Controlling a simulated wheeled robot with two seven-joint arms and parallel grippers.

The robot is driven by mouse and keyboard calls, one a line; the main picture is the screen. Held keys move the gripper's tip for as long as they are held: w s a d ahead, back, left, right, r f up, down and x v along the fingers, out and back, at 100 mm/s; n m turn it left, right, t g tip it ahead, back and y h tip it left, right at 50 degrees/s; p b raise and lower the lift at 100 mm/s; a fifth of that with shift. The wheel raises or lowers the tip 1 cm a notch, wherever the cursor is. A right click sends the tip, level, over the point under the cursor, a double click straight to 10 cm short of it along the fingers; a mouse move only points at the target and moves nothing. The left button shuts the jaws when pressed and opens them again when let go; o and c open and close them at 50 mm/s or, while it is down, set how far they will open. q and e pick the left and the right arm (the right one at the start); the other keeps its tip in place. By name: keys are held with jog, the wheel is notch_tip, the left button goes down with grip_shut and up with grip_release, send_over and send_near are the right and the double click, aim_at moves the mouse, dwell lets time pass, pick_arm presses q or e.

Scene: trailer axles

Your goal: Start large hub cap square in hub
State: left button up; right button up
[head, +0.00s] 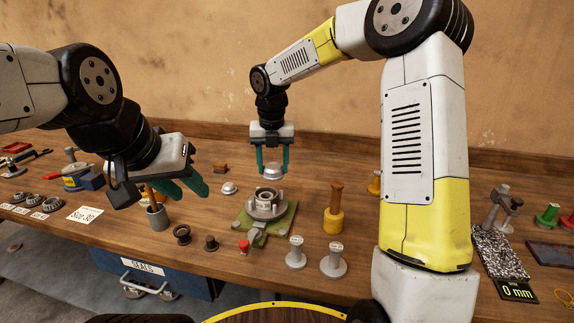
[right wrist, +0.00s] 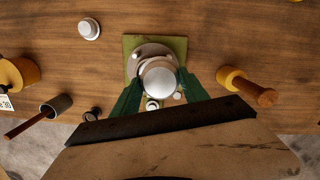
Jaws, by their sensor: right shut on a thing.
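My right gripper (head: 272,172) is shut on a large silver hub cap (head: 271,170). It holds the cap just above the hub (head: 265,200), with a small gap showing in the head view. The hub is a grey flanged ring with studs, fixed on a green plate (head: 285,222). In the right wrist view the cap (right wrist: 159,76) sits between the teal fingers and hides most of the hub opening. The flange (right wrist: 148,50) shows beyond it. My left gripper (head: 193,195) is empty and open, above the bench at left, away from the hub.
A smaller silver cap (head: 229,188) lies left of the hub. A yellow-based tool with a wooden handle (head: 334,212) stands to the right.

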aim_at(265, 175)
jog(key=shift+s+a+r+n, duration=0.1)
jog(key=shift+s+a+n, duration=0.05)
jog(key=shift+a, duration=0.5)
jog(key=shift+s+a+r+n, duration=0.1)
jog(key=shift+s+a+n, duration=0.05)
jog(key=shift+a, duration=0.45)
jog(key=shift+f, duration=2.7)
jog(key=shift+f, duration=0.3)
jog(key=o, duration=1.4)
jog(key=shift+o, duration=0.2)
jog(key=shift+r, duration=0.1)
